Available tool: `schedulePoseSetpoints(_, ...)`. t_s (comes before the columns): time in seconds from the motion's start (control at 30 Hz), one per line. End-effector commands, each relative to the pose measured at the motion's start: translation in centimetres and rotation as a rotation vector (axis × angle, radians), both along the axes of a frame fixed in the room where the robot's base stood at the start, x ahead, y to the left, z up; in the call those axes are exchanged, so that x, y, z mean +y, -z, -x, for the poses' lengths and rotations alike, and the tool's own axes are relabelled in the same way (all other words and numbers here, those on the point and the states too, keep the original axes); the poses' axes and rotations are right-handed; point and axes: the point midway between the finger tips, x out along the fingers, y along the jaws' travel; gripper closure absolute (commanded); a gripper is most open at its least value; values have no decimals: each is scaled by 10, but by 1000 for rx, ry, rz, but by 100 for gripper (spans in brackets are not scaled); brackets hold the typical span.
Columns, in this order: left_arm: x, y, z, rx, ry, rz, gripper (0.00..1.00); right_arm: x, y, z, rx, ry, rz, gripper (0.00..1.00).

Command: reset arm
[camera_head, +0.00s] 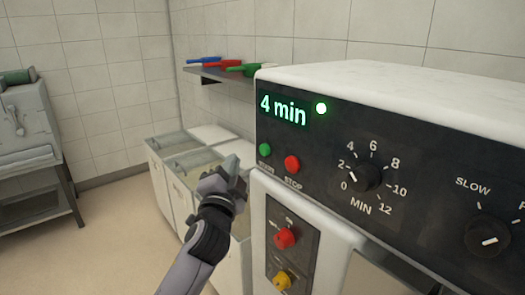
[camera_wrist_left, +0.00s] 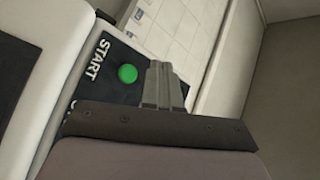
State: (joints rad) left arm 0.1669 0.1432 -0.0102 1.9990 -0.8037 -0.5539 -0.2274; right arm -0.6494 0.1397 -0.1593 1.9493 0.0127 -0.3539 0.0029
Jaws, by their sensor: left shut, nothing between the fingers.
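My left gripper (camera_head: 232,168) is shut and empty, in front of the machine's left end, a little below and left of its green START button (camera_head: 265,149). In the left wrist view the closed fingers (camera_wrist_left: 158,72) point up beside the green button (camera_wrist_left: 127,74), with the word START next to it; whether they touch the panel I cannot tell. The machine's control panel (camera_head: 400,150) has a lit "4 min" display (camera_head: 283,110) and a lit green lamp (camera_head: 321,108). A red STOP button (camera_head: 292,164) sits right of START. My right gripper is not in view.
Below the panel are a red knob (camera_head: 285,238) and a yellow knob (camera_head: 282,280). Pale bins (camera_head: 160,180) stand behind my left arm. A wall shelf (camera_head: 215,75) holds blue, red and green tools. A grey machine (camera_head: 28,135) stands at left, with open floor between.

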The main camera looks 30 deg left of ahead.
Motion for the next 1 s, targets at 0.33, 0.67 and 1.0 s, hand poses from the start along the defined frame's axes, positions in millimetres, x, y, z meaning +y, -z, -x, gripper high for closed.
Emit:
schedulePoseSetpoints(0.33,-1,5,0,8,7,7,100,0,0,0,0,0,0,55)
schedulePoseSetpoints(0.67,-53,161,45,285,224,331,100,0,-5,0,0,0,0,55)
schedulePoseSetpoints(1.0,-122,315,183,613,317,889,100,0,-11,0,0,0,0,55)
